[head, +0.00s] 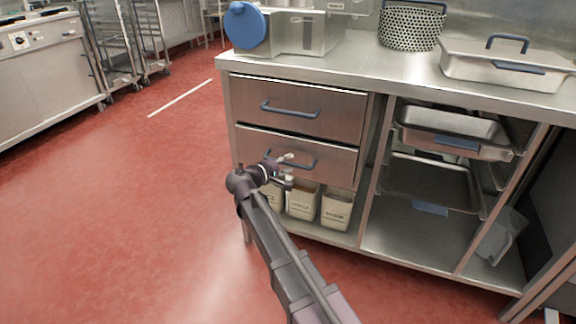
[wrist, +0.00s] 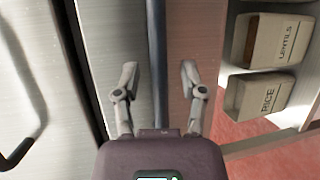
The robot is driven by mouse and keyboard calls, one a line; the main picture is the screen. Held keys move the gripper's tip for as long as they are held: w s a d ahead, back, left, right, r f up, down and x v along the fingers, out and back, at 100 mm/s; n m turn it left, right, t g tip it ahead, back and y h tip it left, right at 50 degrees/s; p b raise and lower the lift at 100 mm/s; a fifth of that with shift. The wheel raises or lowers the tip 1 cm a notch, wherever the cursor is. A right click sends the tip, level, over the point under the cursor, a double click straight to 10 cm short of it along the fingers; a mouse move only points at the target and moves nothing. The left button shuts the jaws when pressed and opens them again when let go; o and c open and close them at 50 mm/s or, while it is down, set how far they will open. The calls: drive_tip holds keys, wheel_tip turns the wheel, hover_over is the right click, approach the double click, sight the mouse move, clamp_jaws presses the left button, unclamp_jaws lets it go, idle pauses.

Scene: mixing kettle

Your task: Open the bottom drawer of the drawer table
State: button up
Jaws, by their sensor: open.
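The drawer table (head: 440,85) is steel and has two drawers stacked on its left side. The bottom drawer (head: 335,168) looks shut, its front about in line with the top drawer (head: 335,118). My gripper (head: 288,170) is in front of the bottom drawer's blue bar handle (head: 305,163) and hides part of it. In the wrist view, my gripper (wrist: 159,75) is open, with one finger on each side of the handle (wrist: 157,45). Gaps show between the fingers and the bar. The handle's lower end is hidden behind my gripper body.
Labelled bins (head: 337,208) stand on the shelf below the bottom drawer; the wrist view shows a rice bin (wrist: 262,97). Trays (head: 450,130) sit in the open bay to the right. The red floor (head: 130,220) on the left is clear.

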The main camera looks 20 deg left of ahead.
drive_tip(key=shift+w+d, duration=0.1)
drive_tip(key=shift+w, duration=0.05)
clamp_jaws()
idle(0.4)
